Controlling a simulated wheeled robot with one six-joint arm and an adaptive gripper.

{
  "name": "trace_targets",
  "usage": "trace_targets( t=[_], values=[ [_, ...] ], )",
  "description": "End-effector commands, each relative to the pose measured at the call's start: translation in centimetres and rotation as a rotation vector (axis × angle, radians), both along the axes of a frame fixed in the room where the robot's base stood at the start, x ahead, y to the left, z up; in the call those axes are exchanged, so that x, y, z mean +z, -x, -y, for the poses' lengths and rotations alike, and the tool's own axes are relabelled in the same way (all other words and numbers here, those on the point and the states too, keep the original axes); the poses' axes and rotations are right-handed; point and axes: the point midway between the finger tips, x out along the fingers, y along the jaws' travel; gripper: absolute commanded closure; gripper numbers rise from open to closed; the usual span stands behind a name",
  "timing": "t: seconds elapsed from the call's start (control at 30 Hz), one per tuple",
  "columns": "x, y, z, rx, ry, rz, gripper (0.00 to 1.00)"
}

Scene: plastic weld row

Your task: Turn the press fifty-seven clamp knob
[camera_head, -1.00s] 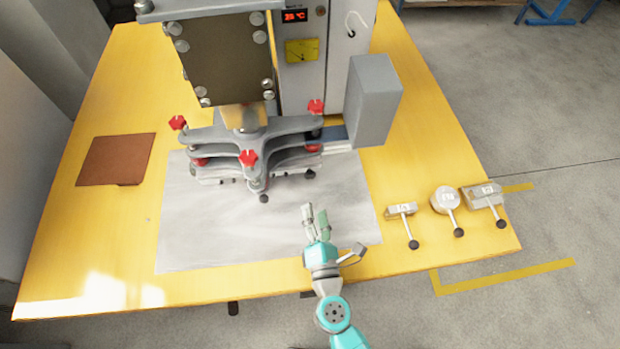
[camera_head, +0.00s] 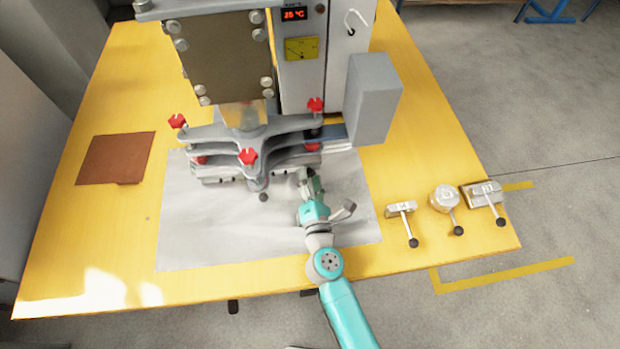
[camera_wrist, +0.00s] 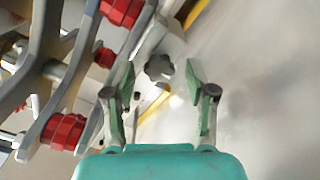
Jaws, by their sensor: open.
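The grey press (camera_head: 232,135) stands on a light sheet, with red knobs (camera_head: 248,157) on its clamp arms. A small dark knob (camera_head: 264,197) sits low at its front. In the wrist view a dark grey lobed knob (camera_wrist: 160,67) lies between and just beyond my fingertips, with a visible gap on both sides. My gripper (camera_head: 310,182) is open and empty at the press's front right, and it also shows in the wrist view (camera_wrist: 161,82). In the head view it covers the spot of that knob. I cannot read any number fifty-seven on the press.
Three metal blocks with ball-ended levers stand at the table's right: a left block (camera_head: 401,208), a round one (camera_head: 444,197) and a right one (camera_head: 482,193). A brown sheet (camera_head: 116,159) lies at left. A grey box (camera_head: 372,100) stands behind. The light sheet (camera_head: 220,235) is clear in front.

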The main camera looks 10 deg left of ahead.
Motion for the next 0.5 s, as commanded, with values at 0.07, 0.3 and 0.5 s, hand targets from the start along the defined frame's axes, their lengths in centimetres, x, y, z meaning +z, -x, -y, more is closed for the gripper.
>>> trace_targets(
  t=[0.07,0.3,0.5],
  values=[
    [0.00,0.02,0.01,0.000,0.000,0.000,0.49],
    [0.00,0.03,0.01,0.000,0.000,0.000,1.00],
    [-0.02,0.04,0.02,0.000,0.008,0.002,1.00]
  ],
)
